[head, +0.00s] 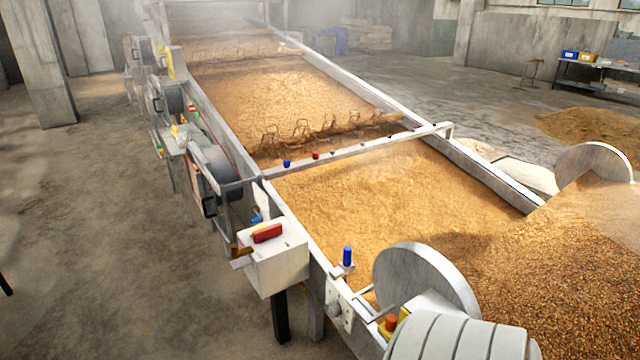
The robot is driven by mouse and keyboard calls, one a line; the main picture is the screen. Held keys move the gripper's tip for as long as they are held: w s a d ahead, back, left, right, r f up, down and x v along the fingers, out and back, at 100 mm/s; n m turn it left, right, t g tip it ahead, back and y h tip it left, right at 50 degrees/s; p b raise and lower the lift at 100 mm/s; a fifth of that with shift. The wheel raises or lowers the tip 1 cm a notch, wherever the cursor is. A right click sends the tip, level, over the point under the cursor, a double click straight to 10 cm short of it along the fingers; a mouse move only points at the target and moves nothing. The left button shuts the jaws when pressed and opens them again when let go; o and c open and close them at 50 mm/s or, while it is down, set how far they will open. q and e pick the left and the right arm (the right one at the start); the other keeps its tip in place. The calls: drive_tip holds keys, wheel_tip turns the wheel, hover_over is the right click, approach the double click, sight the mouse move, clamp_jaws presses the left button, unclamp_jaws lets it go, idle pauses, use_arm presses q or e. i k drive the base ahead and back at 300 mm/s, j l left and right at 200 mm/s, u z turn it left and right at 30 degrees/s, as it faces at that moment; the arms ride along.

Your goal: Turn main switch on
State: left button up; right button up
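A white control box (278,262) is fixed to the near left side of the long grain machine. A red switch handle (267,233) lies across its top on a yellowish base; this may be the main switch, but no label is readable. Whether it stands on or off cannot be told. A blue knob (347,256) stands upright on the machine's rail to the right of the box. An orange-red button (390,322) on a yellow base sits nearer, beside a white cylinder. Neither of my grippers shows in the head view.
The long trough (400,200) of grain runs away to the back, with steam at its far end. Motors and guards (205,170) line its left side. Concrete floor (120,250) to the left is clear. Loose grain (560,270) is heaped at right.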

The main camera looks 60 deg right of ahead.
sight(261, 233)
drive_tip(key=z, duration=1.45)
drive_tip(key=i+j+z, duration=0.1)
drive_tip(key=i+j, duration=0.1)
drive_tip(key=j, duration=0.05)
